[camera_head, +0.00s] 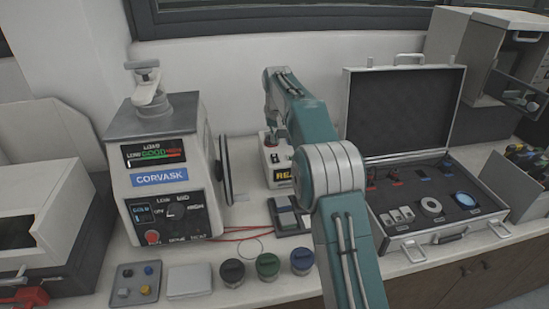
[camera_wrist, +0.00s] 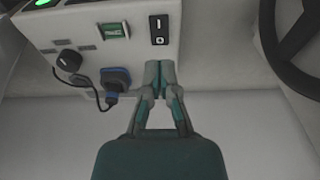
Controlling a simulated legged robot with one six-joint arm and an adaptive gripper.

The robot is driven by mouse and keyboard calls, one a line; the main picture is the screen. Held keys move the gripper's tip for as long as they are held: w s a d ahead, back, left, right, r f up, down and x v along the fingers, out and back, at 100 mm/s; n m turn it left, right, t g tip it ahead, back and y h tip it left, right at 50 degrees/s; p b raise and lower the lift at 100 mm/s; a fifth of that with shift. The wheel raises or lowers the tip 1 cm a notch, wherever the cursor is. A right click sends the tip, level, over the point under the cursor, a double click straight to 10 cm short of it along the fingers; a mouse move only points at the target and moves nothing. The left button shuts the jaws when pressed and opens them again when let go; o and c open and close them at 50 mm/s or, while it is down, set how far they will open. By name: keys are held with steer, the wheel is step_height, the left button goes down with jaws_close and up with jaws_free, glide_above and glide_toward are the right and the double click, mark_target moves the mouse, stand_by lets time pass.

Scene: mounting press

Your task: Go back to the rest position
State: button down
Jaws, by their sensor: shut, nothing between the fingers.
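My gripper (camera_wrist: 159,72) shows in the wrist view with its fingertips together and nothing between them. The tips are close to a pale machine panel (camera_wrist: 135,15); I cannot tell whether they touch it. The panel has a black I/O switch (camera_wrist: 159,28), a green rocker switch (camera_wrist: 115,31), and a blue plug (camera_wrist: 115,78) with a dark cable. In the head view my teal arm reaches over the bench toward the wall, and its gripper end is hidden. The mounting press (camera_head: 160,165), marked CORVASK, stands left of my arm.
An open case (camera_head: 410,245) with parts lies right of my arm. A labelled box (camera_head: 277,165) stands behind my arm. A dark wheel (camera_wrist: 268,45) is right of my gripper.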

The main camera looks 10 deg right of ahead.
steer(key=shift+r, duration=0.2)
steer(key=shift+r, duration=0.15)
steer(key=s+r+t, duration=0.1)
steer(key=s+r, duration=0.5)
steer(key=s, duration=0.4)
steer(key=s+r+t, duration=0.1)
steer(key=s+r, duration=0.6)
steer(key=s, duration=0.4)
steer(key=s+f+t, duration=0.1)
steer(key=s+f, duration=0.3)
steer(key=s, duration=0.8)
steer(key=s+f, duration=0.4)
steer(key=s, duration=0.8)
steer(key=shift+f+t, duration=0.15)
steer(key=shift+t, duration=0.25)
